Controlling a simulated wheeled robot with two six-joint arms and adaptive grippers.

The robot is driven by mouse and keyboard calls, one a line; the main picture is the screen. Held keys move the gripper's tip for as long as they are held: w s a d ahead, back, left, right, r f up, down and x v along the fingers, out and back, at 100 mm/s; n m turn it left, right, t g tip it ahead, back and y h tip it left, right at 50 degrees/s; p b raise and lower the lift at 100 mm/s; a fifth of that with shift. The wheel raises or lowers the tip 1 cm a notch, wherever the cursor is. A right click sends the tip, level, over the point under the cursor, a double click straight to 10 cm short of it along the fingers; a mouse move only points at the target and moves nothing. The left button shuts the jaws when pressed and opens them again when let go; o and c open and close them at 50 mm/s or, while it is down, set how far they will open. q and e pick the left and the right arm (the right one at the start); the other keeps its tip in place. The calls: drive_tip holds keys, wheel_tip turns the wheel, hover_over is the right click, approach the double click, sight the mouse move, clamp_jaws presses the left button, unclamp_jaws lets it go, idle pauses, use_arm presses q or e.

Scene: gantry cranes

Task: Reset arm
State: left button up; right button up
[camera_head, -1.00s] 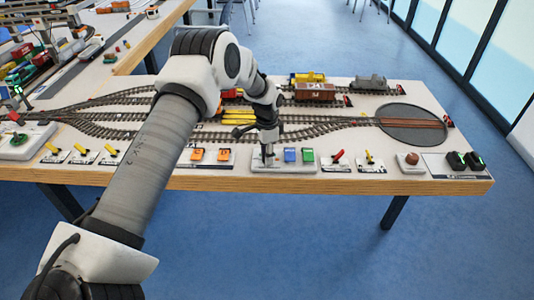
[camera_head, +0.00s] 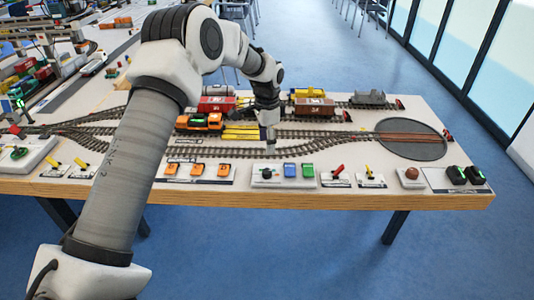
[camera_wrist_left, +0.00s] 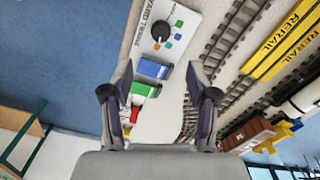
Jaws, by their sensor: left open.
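My left arm comes in from the left and reaches over the table. My left gripper (camera_head: 270,143) is above the table, behind the control panel, with nothing between its fingers. In the wrist view the two fingers stand apart (camera_wrist_left: 160,98). The panel (camera_head: 256,183) has a black knob (camera_head: 267,173), a blue switch (camera_head: 290,170) and a green switch (camera_head: 308,170). The knob also shows at the top of the wrist view (camera_wrist_left: 160,31), with the blue switch (camera_wrist_left: 153,68) and green switch (camera_wrist_left: 146,89) nearer the fingers. My right gripper is not in view.
Orange switches (camera_head: 197,169) are left of the panel. A red lever (camera_head: 338,170), yellow lever (camera_head: 370,172) and brown button (camera_head: 411,173) are to its right. Tracks, an orange locomotive (camera_head: 199,122) and wagons lie behind. A turntable (camera_head: 410,147) is at right.

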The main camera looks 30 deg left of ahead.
use_arm(q)
drive_tip(key=shift+r, duration=0.1)
idle(0.4)
drive_tip(key=s+f, duration=0.1)
drive_tip(key=f, duration=0.1)
drive_tip(key=s+d+f+g, duration=0.1)
drive_tip(key=s+f, duration=0.1)
drive_tip(key=f, duration=0.1)
drive_tip(key=s+d+f+g, duration=0.1)
drive_tip(key=f, duration=0.2)
drive_tip(key=shift+s+d+m, duration=0.15)
drive_tip(key=shift+m, duration=0.15)
drive_tip(key=s+d+f+g, duration=0.2)
drive_tip(key=s+d+f, duration=0.1)
drive_tip(key=s+f, duration=0.45)
drive_tip(key=s+d+f+g, duration=0.1)
drive_tip(key=s+d+f, duration=0.3)
drive_tip(key=s+f, duration=0.3)
drive_tip(key=s+d+f+n+t, duration=0.1)
drive_tip(key=s+n, duration=0.3)
drive_tip(key=s, duration=0.5)
drive_tip(key=s+d+f+n+t, duration=0.2)
drive_tip(key=s+d+n+t, duration=0.1)
drive_tip(key=s, duration=0.6)
drive_tip(key=shift+s+d+n+t, duration=0.3)
drive_tip(key=shift+d+n+t, duration=0.15)
drive_tip(key=shift+n, duration=0.45)
